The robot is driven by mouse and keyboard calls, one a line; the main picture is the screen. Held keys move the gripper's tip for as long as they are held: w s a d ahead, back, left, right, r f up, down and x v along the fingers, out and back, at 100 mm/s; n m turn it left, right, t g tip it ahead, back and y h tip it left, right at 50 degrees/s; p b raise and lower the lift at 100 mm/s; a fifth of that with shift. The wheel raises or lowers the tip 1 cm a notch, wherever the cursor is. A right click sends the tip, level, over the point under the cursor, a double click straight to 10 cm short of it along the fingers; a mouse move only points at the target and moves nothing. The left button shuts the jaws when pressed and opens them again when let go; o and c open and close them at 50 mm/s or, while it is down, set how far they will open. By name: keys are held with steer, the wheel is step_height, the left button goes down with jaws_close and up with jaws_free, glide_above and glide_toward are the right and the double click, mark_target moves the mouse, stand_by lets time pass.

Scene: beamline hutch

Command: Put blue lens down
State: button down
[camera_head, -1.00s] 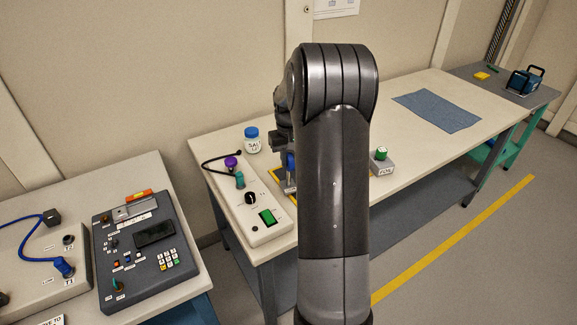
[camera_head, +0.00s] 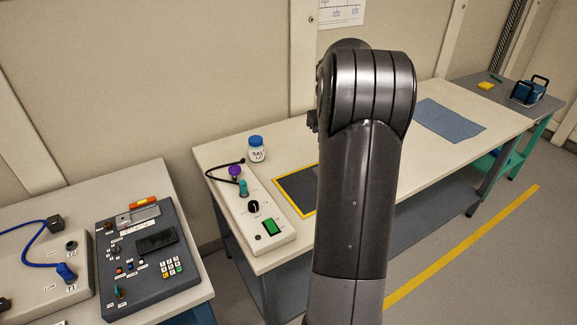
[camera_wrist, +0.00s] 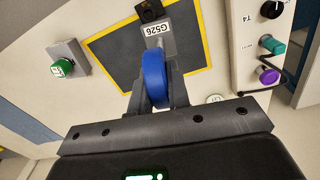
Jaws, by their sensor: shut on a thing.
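The blue lens (camera_wrist: 154,75) is a thick blue disc, seen nearly edge-on in the wrist view. It sits between the dark fingers of my gripper (camera_wrist: 156,92), which is shut on it. A grey piece labelled G526 with a black end (camera_wrist: 153,12) shows just beyond the lens and seems joined to it. A dark grey mat with a yellow border (camera_wrist: 108,52) lies behind the lens in the wrist view; I cannot tell the height between them. In the head view the mat (camera_head: 296,184) is partly covered by my arm, which hides my gripper and the lens.
A pale control box (camera_head: 258,222) with knobs and a green switch lies left of the mat. A blue-lidded jar (camera_head: 256,150) stands behind it. A grey box with a green button (camera_wrist: 64,66) shows in the wrist view. A blue cloth (camera_head: 449,121) lies farther along the bench.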

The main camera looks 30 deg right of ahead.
steer(key=w+d+n, duration=0.1)
steer(key=w+d, duration=0.3)
steer(key=w, duration=0.9)
steer(key=w+a+f, duration=0.6)
steer(key=w+f, duration=0.3)
steer(key=f, duration=0.2)
steer(key=shift+w+a+f, duration=0.15)
steer(key=shift+a+f, duration=0.15)
steer(key=shift+a, duration=0.1)
steer(key=shift+f, duration=0.15)
steer(key=c, duration=1.4)
jaws_free()
steer(key=shift+o, duration=0.2)
